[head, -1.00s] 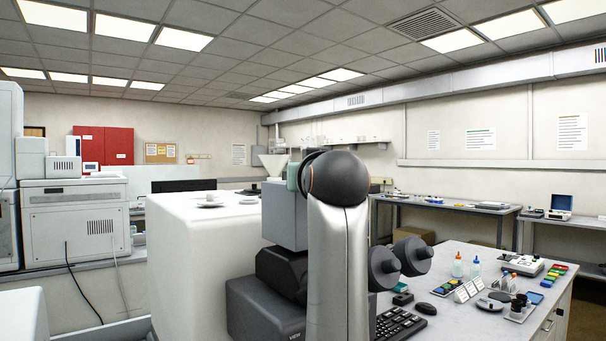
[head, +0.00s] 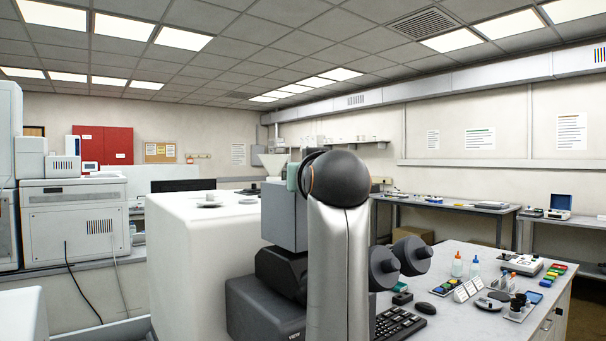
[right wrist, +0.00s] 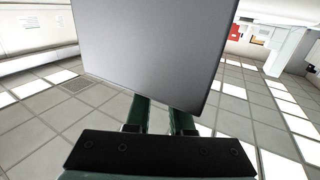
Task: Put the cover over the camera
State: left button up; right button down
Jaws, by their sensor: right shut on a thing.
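The cover, a plain grey box (head: 284,216), stands above the dark body of the microscope (head: 262,308) in the head view. It also fills the top of the right wrist view (right wrist: 155,50). My right gripper (right wrist: 160,112), with dark green fingers, is shut on the cover's edge. In the head view only a green bit of this gripper (head: 293,176) shows beside my arm's dark joint. The camera is not visible; whether the cover rests on the microscope or hangs just above it cannot be told. My left gripper is out of view.
The eyepieces (head: 398,262) stick out to the right of my arm. A keyboard (head: 398,326), mouse (head: 425,308), bottles (head: 457,265) and small trays stand on the right bench. A big white instrument housing (head: 180,265) stands left of the cover.

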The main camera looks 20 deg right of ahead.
jog(key=shift+f, duration=0.25)
jog(key=shift+c, duration=1.5)
grip_release()
jog(key=shift+s+a+b, duration=0.2)
jog(key=shift+s+b, duration=0.5)
jog(key=shift+s, duration=0.6)
jog(key=s, duration=0.1)
jog(key=s+b, duration=0.1)
jog(key=s, duration=0.2)
jog(key=shift+s+a, duration=0.2)
jog(key=shift+a, duration=0.05)
